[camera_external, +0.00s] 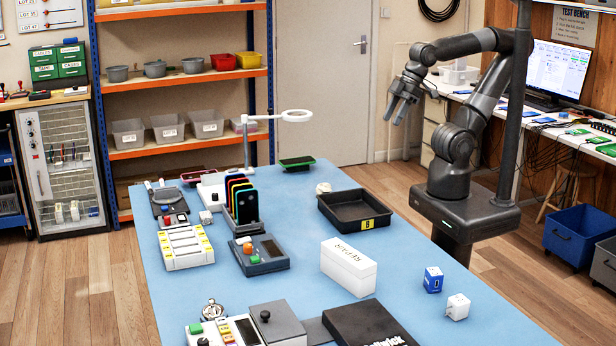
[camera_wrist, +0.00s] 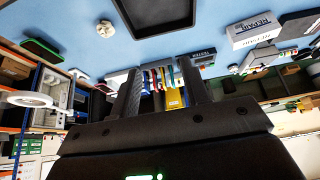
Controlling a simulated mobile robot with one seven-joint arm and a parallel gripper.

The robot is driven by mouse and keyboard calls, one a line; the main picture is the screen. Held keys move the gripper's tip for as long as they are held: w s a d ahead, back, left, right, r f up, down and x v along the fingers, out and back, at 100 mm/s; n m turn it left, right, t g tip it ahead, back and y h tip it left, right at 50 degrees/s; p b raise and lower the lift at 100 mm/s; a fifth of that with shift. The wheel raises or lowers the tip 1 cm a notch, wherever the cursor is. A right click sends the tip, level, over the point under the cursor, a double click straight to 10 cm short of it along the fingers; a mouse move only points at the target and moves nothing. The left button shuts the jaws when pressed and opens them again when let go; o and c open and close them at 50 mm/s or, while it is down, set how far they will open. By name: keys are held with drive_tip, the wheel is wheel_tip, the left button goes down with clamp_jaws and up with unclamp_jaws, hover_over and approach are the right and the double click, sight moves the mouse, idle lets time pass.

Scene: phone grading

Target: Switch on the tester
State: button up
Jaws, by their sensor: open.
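The likely tester (camera_external: 262,264) is a dark grey box on the blue table, just in front of the phone rack. It has a dark screen, and an orange and a green control on its left side. In the wrist view a dark box (camera_wrist: 203,54) with upside-down lettering that seems to read TESTER shows beyond my right finger. The screen looks dark; small markings are too small to read. My gripper (camera_external: 396,112) is open and empty, raised in the air beyond the table's right edge, far from the tester. In the wrist view my gripper (camera_wrist: 162,88) has its fingers apart.
The phone rack (camera_external: 242,222) with several coloured phones stands behind the tester. A black tray (camera_external: 327,212), a white lettered box (camera_external: 350,274) and two small cubes (camera_external: 433,280) lie to the right. A ring lamp (camera_external: 296,116) rises behind. A buttoned device (camera_external: 195,327) is at the front.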

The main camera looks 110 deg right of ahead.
drive_tip(key=shift+w+r, duration=0.15)
drive_tip(key=shift+w, duration=0.05)
drive_tip(key=shift+c, duration=1.4)
drive_tip(key=shift+g, duration=0.4)
drive_tip(key=w+r, duration=0.1)
drive_tip(key=w, duration=0.3)
drive_tip(key=w+r, duration=0.2)
drive_tip(key=w, duration=0.2)
drive_tip(key=w+a+r, duration=0.1)
drive_tip(key=w, duration=0.3)
drive_tip(key=shift+w+a+r, duration=0.1)
drive_tip(key=shift+w+r, duration=0.2)
clamp_jaws()
drive_tip(key=w+a+f+g, duration=0.1)
drive_tip(key=w+a+f, duration=0.15)
drive_tip(key=w, duration=0.95)
drive_tip(key=w+a+f, duration=0.2)
drive_tip(key=w+f, duration=0.1)
drive_tip(key=w, duration=0.9)
drive_tip(key=w+a+f+g, duration=0.1)
drive_tip(key=w+a+f, duration=0.2)
drive_tip(key=w+f, duration=0.6)
drive_tip(key=shift+w+a+f, duration=0.2)
drive_tip(key=shift+w+a, duration=0.05)
drive_tip(key=shift+w, duration=0.6)
